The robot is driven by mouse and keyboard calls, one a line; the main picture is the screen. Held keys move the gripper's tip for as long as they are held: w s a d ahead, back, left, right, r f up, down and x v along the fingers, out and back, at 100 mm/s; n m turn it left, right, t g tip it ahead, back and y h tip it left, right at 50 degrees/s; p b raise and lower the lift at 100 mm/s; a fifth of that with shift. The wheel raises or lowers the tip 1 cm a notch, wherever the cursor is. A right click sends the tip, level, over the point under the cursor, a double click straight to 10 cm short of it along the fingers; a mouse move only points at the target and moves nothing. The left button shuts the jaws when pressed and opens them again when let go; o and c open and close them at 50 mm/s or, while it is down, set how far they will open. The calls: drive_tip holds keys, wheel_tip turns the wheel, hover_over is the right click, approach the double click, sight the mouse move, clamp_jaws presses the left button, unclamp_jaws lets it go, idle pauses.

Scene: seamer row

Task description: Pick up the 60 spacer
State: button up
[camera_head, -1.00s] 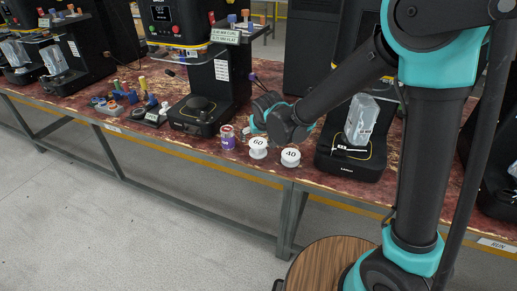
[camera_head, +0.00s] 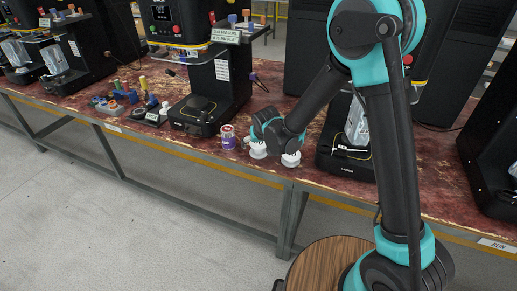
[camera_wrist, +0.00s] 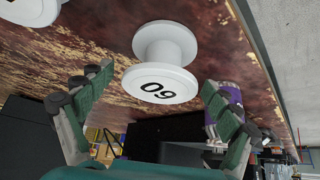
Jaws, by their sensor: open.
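The 60 spacer (camera_head: 258,151) is a white flanged spool standing on the red-brown bench top near its front edge. In the wrist view the 60 spacer (camera_wrist: 165,55) is whole, with its "60" label facing the camera. My gripper (camera_wrist: 156,84) is open, with one green-padded finger on each side of the spacer's image. It appears empty, with gaps between spacer and fingers. The 40 spacer (camera_head: 291,160) stands just to the right; a similar white spool (camera_wrist: 33,10) is cut off at the wrist view's upper left.
A purple-labelled jar (camera_head: 228,138) stands close left of the 60 spacer and shows behind a finger in the wrist view (camera_wrist: 228,97). A black seamer (camera_head: 199,112) stands left behind, and another machine base (camera_head: 347,162) stands right. The bench front edge is near.

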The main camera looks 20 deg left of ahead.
drive_tip(key=c, duration=1.3)
drive_tip(key=shift+c, duration=0.2)
